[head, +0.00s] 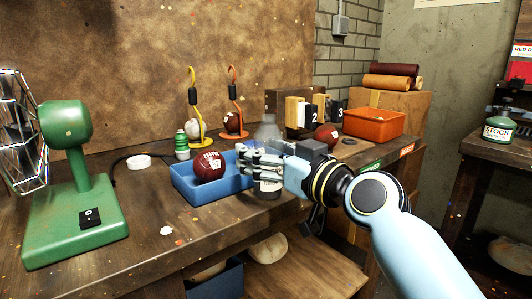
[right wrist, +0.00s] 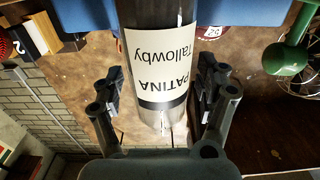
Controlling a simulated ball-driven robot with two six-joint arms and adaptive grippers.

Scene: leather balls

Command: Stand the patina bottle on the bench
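The patina bottle (head: 268,186) is grey with a pale label and looks upright in the head view, at the right end of the blue tray. I cannot tell whether its base touches the bench (head: 150,225). My right gripper (head: 262,163) is around its middle, its fingers hiding part of it. In the right wrist view the bottle (right wrist: 162,60) shows its "PATINA Tallowby" label upside down between the fingers of my right gripper (right wrist: 162,90). My left gripper is not in view.
The blue tray (head: 185,191) holds a dark red ball (head: 208,166). A green fan (head: 75,190) stands at the left. A green bottle (head: 182,146), hook stands and an orange tray (head: 374,123) stand farther back. The bench front left of the tray is mostly clear.

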